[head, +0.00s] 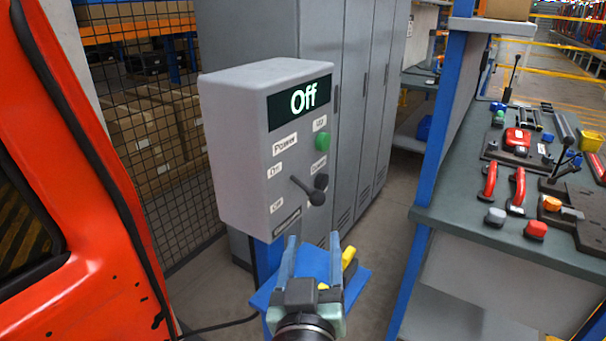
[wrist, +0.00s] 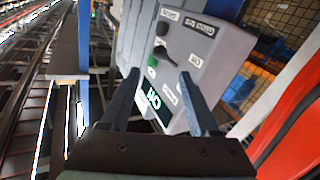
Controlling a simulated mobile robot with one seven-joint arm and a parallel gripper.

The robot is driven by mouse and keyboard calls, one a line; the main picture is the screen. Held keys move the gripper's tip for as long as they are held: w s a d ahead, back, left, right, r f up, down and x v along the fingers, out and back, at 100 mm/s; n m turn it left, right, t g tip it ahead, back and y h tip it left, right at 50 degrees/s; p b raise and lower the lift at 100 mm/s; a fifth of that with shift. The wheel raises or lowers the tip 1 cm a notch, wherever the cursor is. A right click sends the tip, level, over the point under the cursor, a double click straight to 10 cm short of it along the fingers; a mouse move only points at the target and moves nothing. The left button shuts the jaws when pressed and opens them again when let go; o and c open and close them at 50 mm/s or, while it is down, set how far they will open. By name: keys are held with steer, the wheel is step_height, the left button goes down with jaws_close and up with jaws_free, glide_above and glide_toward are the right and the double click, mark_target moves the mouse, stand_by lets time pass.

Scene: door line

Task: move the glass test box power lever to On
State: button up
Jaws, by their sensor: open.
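The grey test box (head: 240,150) stands on a blue post, with a dark display (head: 298,101) reading "Off". Its black power lever (head: 306,189) is on the front panel, beside the labels "Power", "On" above and "Off" below. The lever slants down and to the right. The lever also shows in the wrist view (wrist: 166,54), where the box appears upside down. My gripper (head: 312,246) is open and empty, below and in front of the box, apart from the lever. In the wrist view its two fingers (wrist: 160,78) point toward the panel.
A green button (head: 322,141) and a black knob (head: 321,181) sit right of the lever. An orange-red door frame (head: 85,170) stands close at left. Grey lockers (head: 365,90) are behind. A workbench (head: 450,215) with tools is at right.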

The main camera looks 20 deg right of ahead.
mark_target(317, 203)
steer(key=x, duration=1.2)
steer(key=shift+w+d, duration=0.1)
steer(key=shift+w, duration=0.2)
